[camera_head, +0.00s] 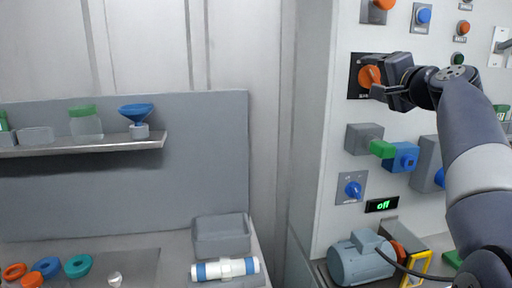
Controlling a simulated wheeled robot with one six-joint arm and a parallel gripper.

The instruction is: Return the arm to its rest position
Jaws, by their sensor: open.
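My arm (478,165) reaches in from the right side of the view, its links dark and pale grey. My gripper (376,90) is at the upper right, in front of an orange rotary knob (369,76) on a black plate on the white panel. The gripper is open. Its fingers are beside the knob and overlap it in the picture; I cannot tell whether they touch it.
A motor (360,260) stands at the panel's foot. At left are a shelf (80,146) and a bench with a grey bin (221,236).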

